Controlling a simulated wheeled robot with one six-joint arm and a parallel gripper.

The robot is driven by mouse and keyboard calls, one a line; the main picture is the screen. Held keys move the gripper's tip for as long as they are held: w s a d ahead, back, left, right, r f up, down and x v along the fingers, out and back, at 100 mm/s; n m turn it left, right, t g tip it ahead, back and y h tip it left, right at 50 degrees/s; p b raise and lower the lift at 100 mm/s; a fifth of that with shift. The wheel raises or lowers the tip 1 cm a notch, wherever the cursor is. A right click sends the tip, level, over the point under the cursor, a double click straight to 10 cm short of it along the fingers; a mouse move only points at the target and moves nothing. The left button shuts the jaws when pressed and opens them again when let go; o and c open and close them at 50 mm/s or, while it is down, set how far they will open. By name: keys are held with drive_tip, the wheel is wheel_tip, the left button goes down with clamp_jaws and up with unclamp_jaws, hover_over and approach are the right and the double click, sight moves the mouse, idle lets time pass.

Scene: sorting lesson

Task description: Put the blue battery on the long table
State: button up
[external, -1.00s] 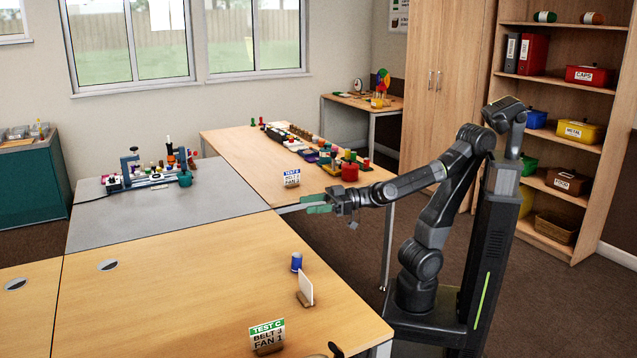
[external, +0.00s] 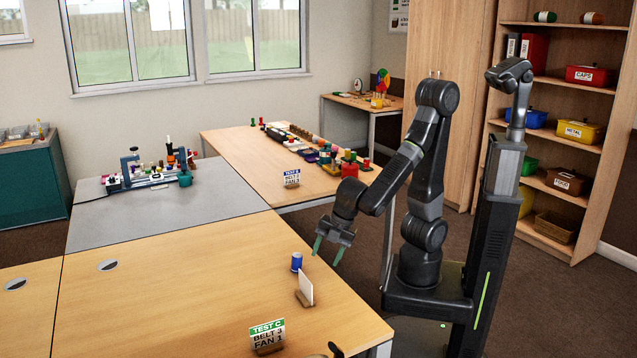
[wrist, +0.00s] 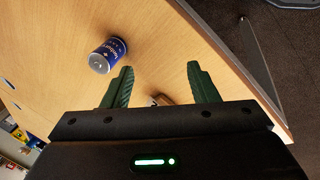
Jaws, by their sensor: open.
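The blue battery (external: 296,262) stands upright on the near wooden table (external: 180,290), close to its right edge. In the wrist view the battery (wrist: 108,55) is ahead and left of my left fingertip, apart from it. My gripper (external: 328,250) points down with green fingers apart, just right of the battery and near the table edge. It also shows open and empty in the wrist view (wrist: 162,82). I cannot tell from the pictures which table is called the long table.
A white card in a wooden stand (external: 305,288) is close in front of the battery. A "TEST C" sign (external: 267,336) stands nearer. A grey table (external: 160,215) with a device and a far wooden table (external: 250,160) with many parts adjoin. The near table's middle is clear.

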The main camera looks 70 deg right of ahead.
drive_tip(key=d+n+h+p, duration=0.1)
drive_tip(key=d+r+h+p, duration=0.1)
drive_tip(key=h, duration=0.1)
drive_tip(key=d+n+h+p, duration=0.1)
drive_tip(key=shift+d+r+n+h, duration=0.3)
drive_tip(key=shift+d+r+h, duration=0.05)
drive_tip(key=shift+r+h, duration=0.05)
drive_tip(key=w+a+r+n+t+h+p, duration=0.1)
drive_tip(key=a+r+n+t+p, duration=0.35)
drive_tip(key=r+n+t, duration=0.2)
drive_tip(key=w+a+r+n+t+h+p, duration=0.1)
drive_tip(key=a+r+n+t+p, duration=0.2)
drive_tip(key=r+n+t+p, duration=0.35)
drive_tip(key=m+b, duration=0.1)
drive_tip(key=m, duration=0.2)
approach(301, 259)
drive_tip(key=shift+h, duration=0.4)
drive_tip(key=x, duration=0.5)
drive_tip(key=shift+a+f, duration=0.1)
drive_tip(key=shift+f, duration=0.05)
drive_tip(key=shift+p+x, duration=0.55)
drive_tip(key=shift+x, duration=2.85)
